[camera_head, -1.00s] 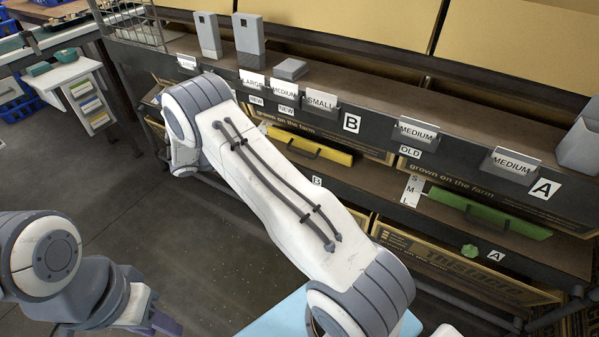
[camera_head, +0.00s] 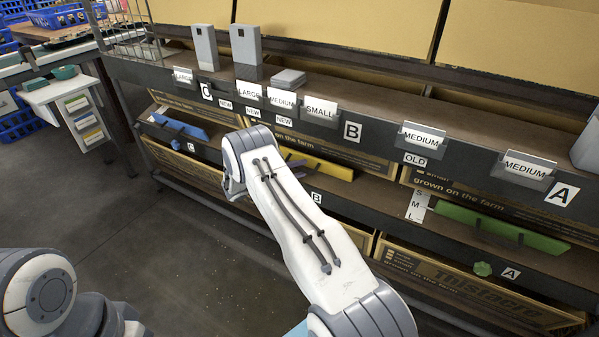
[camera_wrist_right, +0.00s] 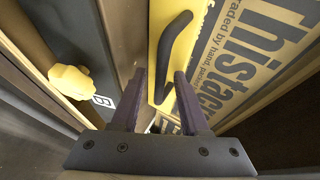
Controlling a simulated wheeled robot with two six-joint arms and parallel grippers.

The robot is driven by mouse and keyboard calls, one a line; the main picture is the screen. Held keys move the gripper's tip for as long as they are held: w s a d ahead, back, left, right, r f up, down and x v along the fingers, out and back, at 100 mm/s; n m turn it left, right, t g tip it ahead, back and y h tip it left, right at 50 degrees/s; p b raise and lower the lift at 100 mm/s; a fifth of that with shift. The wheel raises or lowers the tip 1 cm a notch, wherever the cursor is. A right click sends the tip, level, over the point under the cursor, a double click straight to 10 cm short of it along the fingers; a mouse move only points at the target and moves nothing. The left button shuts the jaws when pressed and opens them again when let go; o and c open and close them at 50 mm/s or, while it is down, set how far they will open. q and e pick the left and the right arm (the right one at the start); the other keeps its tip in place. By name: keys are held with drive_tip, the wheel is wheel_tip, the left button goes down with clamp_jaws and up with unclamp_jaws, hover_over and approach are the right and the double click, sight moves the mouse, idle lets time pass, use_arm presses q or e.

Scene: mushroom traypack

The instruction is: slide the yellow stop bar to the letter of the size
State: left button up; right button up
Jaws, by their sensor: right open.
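The yellow stop bar (camera_head: 325,168) lies along the middle lane of the lower shelf, above the B tag (camera_head: 316,197). My right arm hides its left part. In the right wrist view, the yellow bar's face (camera_wrist_right: 160,55) and its dark curved handle (camera_wrist_right: 172,50) lie ahead. My right gripper (camera_wrist_right: 158,80) is open, with its two dark fingers pointing at the bar and the handle's lower part between them in the picture. I cannot tell whether they touch. The size letters by the yellow bar are hidden. My left gripper is out of view.
A yellow knob (camera_wrist_right: 70,82) sits beside the bar. A green bar (camera_head: 500,230) with an S M L strip (camera_head: 418,206) is at right, a blue bar (camera_head: 180,127) at left. Size cards such as SMALL (camera_head: 320,109) hang on the upper shelf edge.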

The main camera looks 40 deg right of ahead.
drive_tip(key=shift+d, duration=0.25)
clamp_jaws()
idle(1.4)
